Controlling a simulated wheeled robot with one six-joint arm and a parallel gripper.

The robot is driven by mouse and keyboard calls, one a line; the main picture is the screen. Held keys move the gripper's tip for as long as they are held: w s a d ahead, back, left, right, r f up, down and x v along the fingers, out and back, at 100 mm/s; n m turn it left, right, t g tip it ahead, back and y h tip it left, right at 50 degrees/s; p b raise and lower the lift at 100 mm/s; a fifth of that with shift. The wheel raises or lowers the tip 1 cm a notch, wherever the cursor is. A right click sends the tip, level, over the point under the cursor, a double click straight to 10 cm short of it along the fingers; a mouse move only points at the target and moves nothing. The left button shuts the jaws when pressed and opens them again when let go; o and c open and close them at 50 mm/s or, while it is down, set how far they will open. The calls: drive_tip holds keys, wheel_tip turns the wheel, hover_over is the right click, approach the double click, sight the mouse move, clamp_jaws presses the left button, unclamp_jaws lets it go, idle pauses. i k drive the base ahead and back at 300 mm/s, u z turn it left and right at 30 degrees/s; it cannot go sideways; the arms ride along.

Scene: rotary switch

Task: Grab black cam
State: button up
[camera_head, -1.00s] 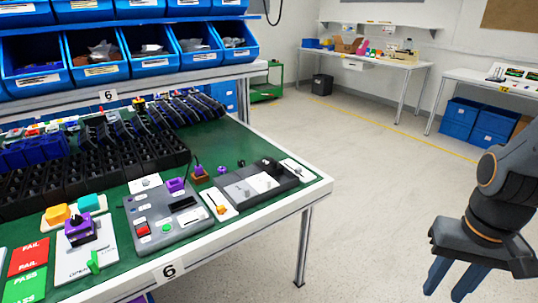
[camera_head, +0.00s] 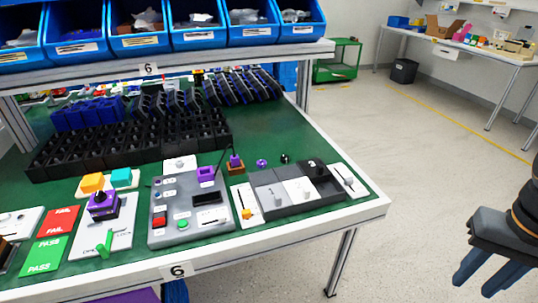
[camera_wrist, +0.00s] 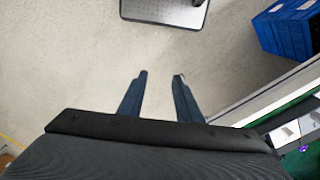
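A small black knob-like part (camera_head: 285,158) stands on the green table top (camera_head: 262,128), behind the grey tray; it looks like the black cam, but it is too small to be sure. A similar small purple part (camera_head: 261,163) stands to its left. My gripper (camera_head: 472,287) is at the lower right of the head view, out over the floor beside the table and well apart from these parts. Its two blue fingers show in the wrist view (camera_wrist: 161,76). They are spread with nothing between them. The black part is not identifiable in the wrist view.
A dark tray (camera_head: 272,210) with white and black pieces stands in front of the black part. A grey control box (camera_head: 172,228) is to its left, black bins (camera_head: 120,145) are farther left. The floor right of the table is clear.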

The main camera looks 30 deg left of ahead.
sight(284, 159)
drive_tip(key=u, duration=0.55)
drive_tip(key=i, duration=0.6)
drive_tip(key=u, duration=0.6)
drive_tip(key=i, duration=0.55)
